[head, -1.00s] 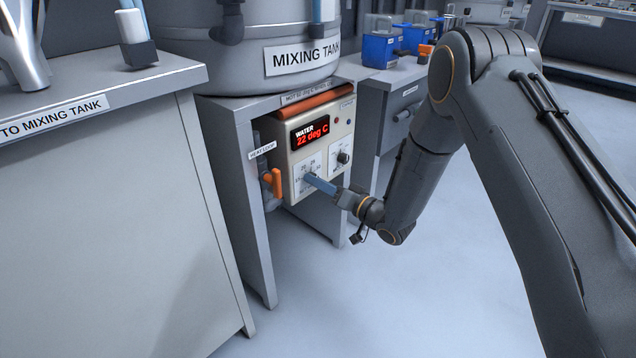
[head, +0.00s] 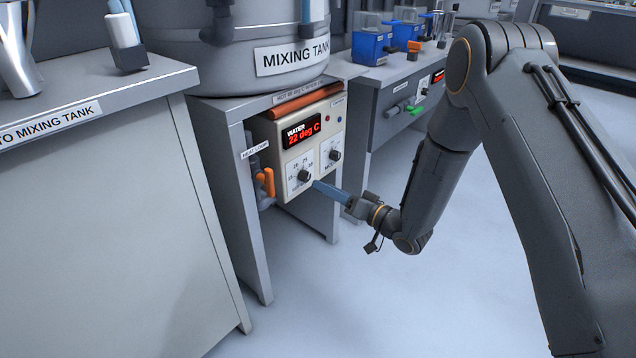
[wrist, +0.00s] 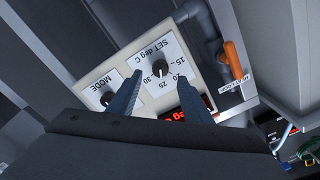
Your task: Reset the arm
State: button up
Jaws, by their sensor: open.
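My gripper (head: 318,187) is in front of the control box under the mixing tank, a little to the right of the temperature knob. In the wrist view its two blue fingers (wrist: 158,98) are spread apart with nothing between them. The temperature knob (head: 304,176) shows beyond the fingertips, and it also shows in the wrist view (wrist: 159,68) by the SET deg C scale. My gripper looks clear of the knob. The mode knob (head: 334,154) is on the same box (head: 270,150). The red display (head: 301,132) reads WATER 22 deg C.
The mixing tank (head: 275,30) stands on the grey stand above the box. An orange valve handle (head: 268,182) is at the box's left side. A grey cabinet (head: 110,200) stands at left. Blue containers (head: 371,45) sit on the bench behind. The floor (head: 380,310) in front is clear.

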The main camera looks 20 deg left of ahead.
jog(key=shift+s+d, duration=0.2)
jog(key=shift+d, duration=0.3)
